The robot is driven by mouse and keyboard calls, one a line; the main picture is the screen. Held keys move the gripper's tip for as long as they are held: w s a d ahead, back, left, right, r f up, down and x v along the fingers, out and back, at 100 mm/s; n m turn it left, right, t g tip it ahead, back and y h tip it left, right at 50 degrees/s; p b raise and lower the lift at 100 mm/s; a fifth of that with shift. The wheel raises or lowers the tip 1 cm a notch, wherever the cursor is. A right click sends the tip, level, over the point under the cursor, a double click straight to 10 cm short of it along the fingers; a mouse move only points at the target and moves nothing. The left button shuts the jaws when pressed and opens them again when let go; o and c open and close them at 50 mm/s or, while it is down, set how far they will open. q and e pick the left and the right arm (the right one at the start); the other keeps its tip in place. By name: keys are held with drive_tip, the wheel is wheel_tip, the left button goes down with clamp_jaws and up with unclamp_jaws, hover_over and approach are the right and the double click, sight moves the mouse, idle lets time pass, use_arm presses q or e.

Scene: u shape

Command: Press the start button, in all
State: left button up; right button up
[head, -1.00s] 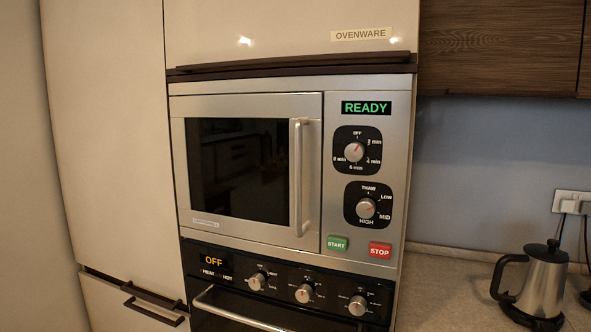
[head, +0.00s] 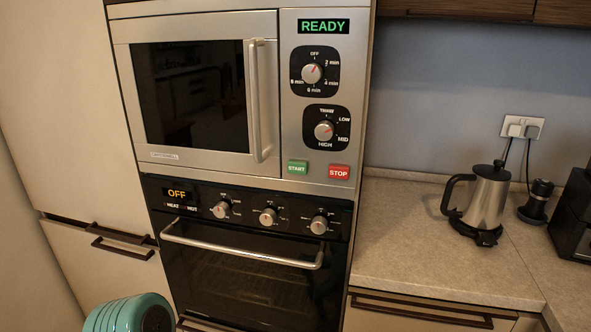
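The green START button (head: 298,168) is on the microwave's control panel, at its lower left. The red STOP button (head: 339,172) is just right of it. The microwave (head: 270,90) has its door closed, and its green display (head: 323,27) reads READY. Two round dials sit between display and buttons: the timer dial (head: 312,73) above and the power dial (head: 323,130) below. Neither of my grippers is in view, and nothing visible touches the START button.
Below the microwave is a built-in oven (head: 245,255) with its display reading OFF and a protruding bar handle (head: 240,247). On the right, a counter (head: 430,255) holds a metal kettle (head: 487,200). The counter's front part is clear.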

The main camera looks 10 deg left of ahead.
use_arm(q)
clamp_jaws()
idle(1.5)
